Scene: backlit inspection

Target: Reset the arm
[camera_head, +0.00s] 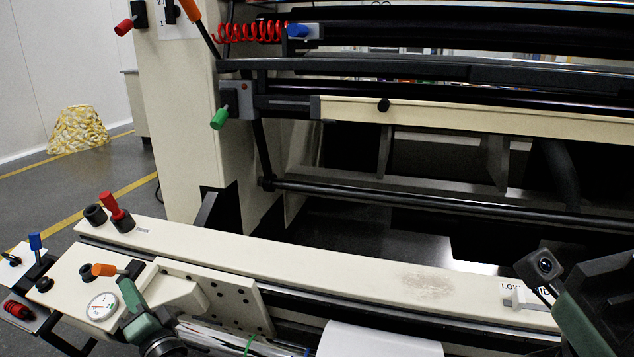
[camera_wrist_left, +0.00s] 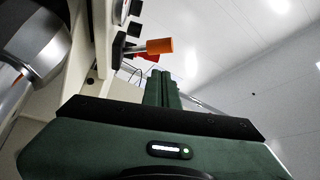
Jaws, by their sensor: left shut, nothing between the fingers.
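My left gripper (camera_head: 127,288) is low in the head view at the left, in front of the cream machine panel (camera_head: 70,275). It is near a lever with an orange handle (camera_head: 104,270) and a round gauge (camera_head: 102,306). In the left wrist view its two green fingers (camera_wrist_left: 163,90) are together, with nothing between them. An orange knob (camera_wrist_left: 158,46) shows beyond the fingertips there; I cannot tell if they touch. Part of my right arm shows at the lower right edge of the head view, with its camera; its fingertips do not show.
A long cream beam (camera_head: 370,275) crosses the front, with a red knob (camera_head: 112,206) at its left end. Rollers and bars (camera_head: 450,205) lie behind it. A green-handled lever (camera_head: 219,118) hangs from the cream column (camera_head: 182,130). Open floor (camera_head: 110,165) is at the left.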

